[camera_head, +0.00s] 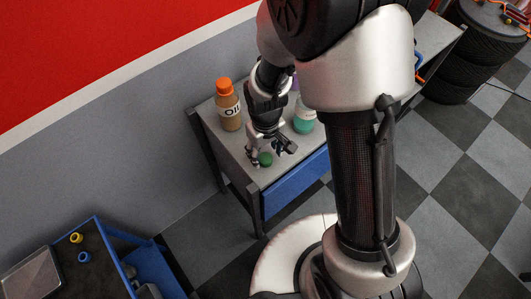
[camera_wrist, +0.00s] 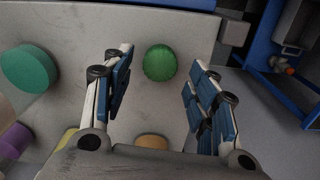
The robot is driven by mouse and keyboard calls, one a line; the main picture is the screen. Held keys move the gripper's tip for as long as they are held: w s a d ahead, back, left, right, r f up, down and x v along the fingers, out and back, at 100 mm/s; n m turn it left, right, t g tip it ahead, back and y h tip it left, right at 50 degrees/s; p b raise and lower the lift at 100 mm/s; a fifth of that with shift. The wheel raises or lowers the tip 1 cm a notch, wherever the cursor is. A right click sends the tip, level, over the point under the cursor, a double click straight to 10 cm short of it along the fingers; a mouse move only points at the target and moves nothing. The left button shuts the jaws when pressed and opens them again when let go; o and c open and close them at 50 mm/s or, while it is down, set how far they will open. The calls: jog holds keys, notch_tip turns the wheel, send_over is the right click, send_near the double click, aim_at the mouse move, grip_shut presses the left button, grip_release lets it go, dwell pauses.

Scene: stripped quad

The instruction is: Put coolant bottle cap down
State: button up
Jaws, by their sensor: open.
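The green cap (camera_head: 265,159) rests on the grey table top, near its front edge. In the wrist view the green cap (camera_wrist: 160,63) lies between the two spread fingertips, with a gap on each side. My gripper (camera_head: 271,152) points down just above the table and is open and empty; its fingers also show in the wrist view (camera_wrist: 159,60).
A brown oil bottle (camera_head: 228,106) with an orange cap stands at the table's left. A purple item (camera_wrist: 13,142) shows at the wrist view's left edge. The table (camera_head: 204,115) has a blue drawer (camera_head: 297,188). A blue cart (camera_head: 98,232) with small caps stands lower left.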

notch_tip(320, 180, up, 9)
jog(key=p, duration=0.2)
jog(key=shift+r, duration=0.15)
notch_tip(320, 180, up, 6)
jog(key=t, duration=0.1)
send_over(266, 158)
jog(key=d, duration=0.2)
jog(key=s+d+r+m+t, duration=0.1)
jog(key=s+d+r+m, duration=0.1)
jog(key=s+d+r, duration=0.2)
jog(key=s+d+r+m+t, duration=0.2)
jog(key=s+d+r+m, duration=0.1)
jog(key=s+r, duration=0.6)
notch_tip(266, 158, up, 2)
jog(key=shift+s+d+t, duration=0.25)
jog(key=shift+d+t, duration=0.05)
jog(key=shift+d, duration=0.6)
